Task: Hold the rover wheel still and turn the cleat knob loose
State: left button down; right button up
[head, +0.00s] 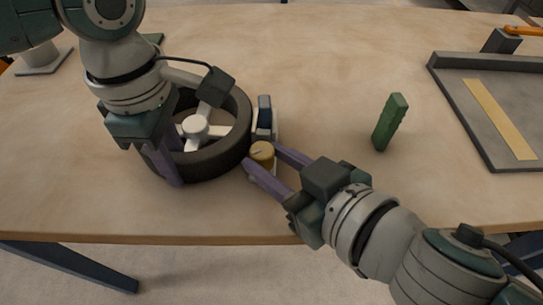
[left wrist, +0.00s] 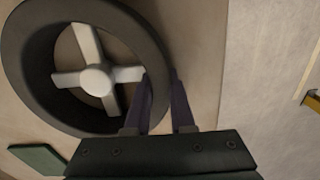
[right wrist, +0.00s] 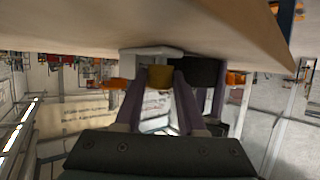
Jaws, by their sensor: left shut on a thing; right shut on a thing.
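The rover wheel (head: 236,125) is a dark tyre with white spokes, lying flat on the table; it also shows in the left wrist view (left wrist: 28,75). My left gripper (head: 168,165) is shut on the tyre's near left rim, one finger inside and one outside, as the left wrist view shows (left wrist: 165,85). The cleat knob (head: 262,152) is a small yellow-brown cylinder on a pale mount beside the wheel's right side. My right gripper (head: 262,160) is shut on the knob, with its purple fingers on either side; the knob also shows in the right wrist view (right wrist: 160,77).
A dark blue-grey block (head: 264,112) stands beside the wheel behind the knob. A grey tray (head: 440,75) with a yellow strip lies at the far right. The table between wheel and tray is mostly clear.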

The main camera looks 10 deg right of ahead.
grip_shut()
jog(key=shift+d+n+g+y, duration=0.1)
jog(key=shift+n+g+y, duration=0.5)
jog(key=shift+n+y, duration=0.2)
jog(key=o, duration=0.6)
grip_release()
jog(key=shift+w, duration=0.1)
